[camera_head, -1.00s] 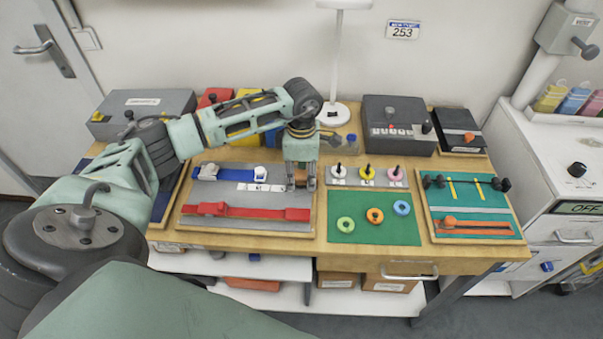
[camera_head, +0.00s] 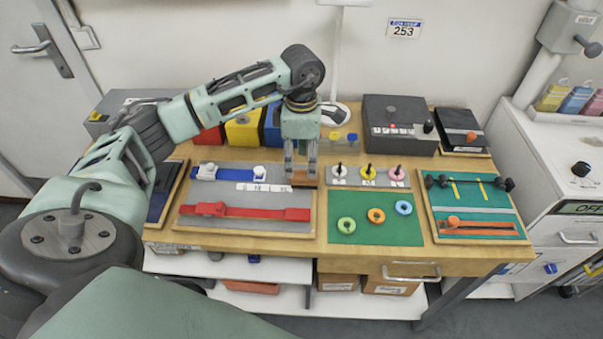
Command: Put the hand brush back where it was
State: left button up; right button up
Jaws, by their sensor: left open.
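I cannot pick out a hand brush with certainty. My left gripper (camera_head: 301,176) points down, with its fingers apart, at the right end of the grey board (camera_head: 185,222). A small brown patch shows by its fingertips; I cannot tell what it is. On the board lie a blue strap (camera_head: 228,175) with white fittings and a red strap (camera_head: 258,213). My right gripper is out of view.
Right of the gripper are a grey peg strip (camera_head: 353,184) and a green mat (camera_head: 330,238) with several rings. Red, yellow (camera_head: 243,133) and blue bins and a dark grey box (camera_head: 398,110) stand behind.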

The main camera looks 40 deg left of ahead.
aim_at(302, 174)
pick_arm(q)
notch_tip(302, 174, up, 6)
jog(key=shift+f+b, duration=0.1)
jog(key=shift+b, duration=0.4)
